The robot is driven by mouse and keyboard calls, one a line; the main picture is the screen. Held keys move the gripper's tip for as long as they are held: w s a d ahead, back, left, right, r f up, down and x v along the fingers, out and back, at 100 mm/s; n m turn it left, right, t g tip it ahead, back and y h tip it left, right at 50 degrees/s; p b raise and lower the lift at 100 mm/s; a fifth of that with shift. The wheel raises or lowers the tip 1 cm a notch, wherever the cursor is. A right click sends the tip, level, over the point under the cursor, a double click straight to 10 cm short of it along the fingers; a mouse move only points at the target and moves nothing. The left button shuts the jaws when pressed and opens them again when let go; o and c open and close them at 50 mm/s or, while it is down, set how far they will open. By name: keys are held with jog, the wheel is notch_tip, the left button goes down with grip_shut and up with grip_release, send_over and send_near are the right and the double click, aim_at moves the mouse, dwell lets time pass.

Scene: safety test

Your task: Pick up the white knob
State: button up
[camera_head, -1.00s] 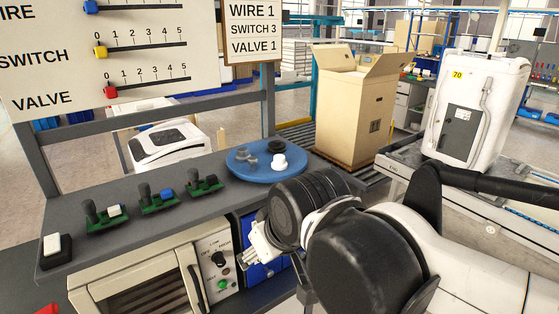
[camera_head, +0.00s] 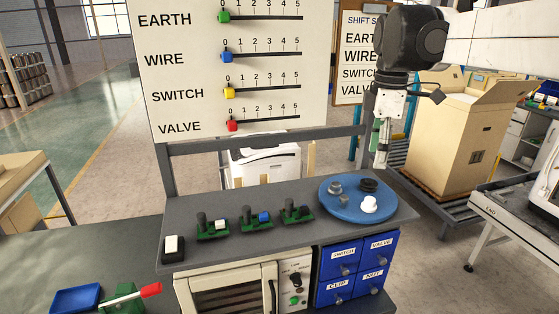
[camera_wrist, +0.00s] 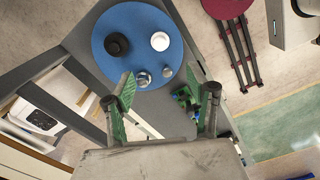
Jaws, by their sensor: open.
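The white knob (camera_head: 369,204) sits on a round blue plate (camera_head: 345,212) at the right end of the grey bench. In the wrist view the white knob (camera_wrist: 160,41) is at the upper middle, on the blue plate (camera_wrist: 125,18). A black knob (camera_head: 369,185) and grey knobs (camera_head: 335,188) share the plate. My gripper (camera_head: 379,160) hangs above and behind the plate, pointing down. In the wrist view my gripper (camera_wrist: 165,100) has its green-padded fingers spread apart, with nothing between them. It is apart from the white knob.
Green switch units (camera_head: 212,227) stand along the bench left of the plate. A panel with coloured sliders (camera_head: 235,65) rises behind the bench. A cardboard box (camera_head: 450,135) stands at right. Blue drawers (camera_head: 357,265) and an oven (camera_head: 228,292) are below the bench top.

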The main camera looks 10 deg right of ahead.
jog(key=p, duration=0.1)
send_over(370, 199)
jog(key=f, duration=0.7)
jog(key=shift+w+f, duration=0.2)
jog(key=shift+f, duration=0.2)
jog(key=shift+s+f+p, duration=0.2)
jog(key=shift+f+p, duration=0.55)
jog(key=shift+f, duration=2)
jog(key=shift+c, duration=0.2)
jog(key=c, duration=1)
jog(key=shift+r, duration=0.15)
